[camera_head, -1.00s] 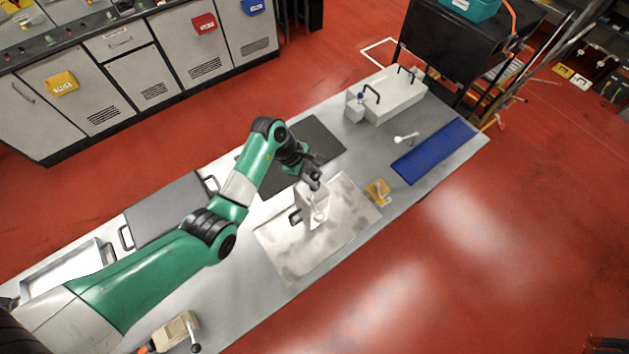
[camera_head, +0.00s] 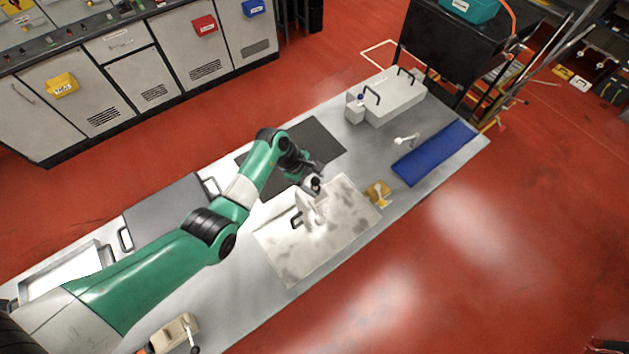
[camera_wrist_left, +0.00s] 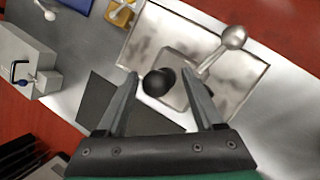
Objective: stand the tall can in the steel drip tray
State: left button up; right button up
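The tall can (camera_head: 311,209) is pale grey with a black cap and a side handle. It appears upright, with its base over the stained steel drip tray (camera_head: 281,262); exact contact at its base is hard to see. In the left wrist view the can (camera_wrist_left: 177,96) shows a round black cap and a ball-ended arm, above the thin-rimmed tray (camera_wrist_left: 243,92). My left gripper (camera_head: 314,168) is by the can's top. Its fingers (camera_wrist_left: 160,75) are apart on either side of the cap, with gaps visible. My right gripper is not in view.
A dark mat (camera_head: 322,140) lies behind the tray. A yellow block (camera_head: 378,192) is close to the tray's right edge. A blue mat (camera_head: 434,152), a white box (camera_head: 395,97) and a small white item (camera_head: 406,139) are farther right. A beige block (camera_head: 176,333) is at the front left.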

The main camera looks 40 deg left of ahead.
pick_arm(q)
jog(key=shift+r, duration=0.25)
jog(key=p+v, duration=0.2)
jog(key=v, duration=0.9)
jog(key=shift+r, duration=0.35)
jog(key=shift+a, duration=0.1)
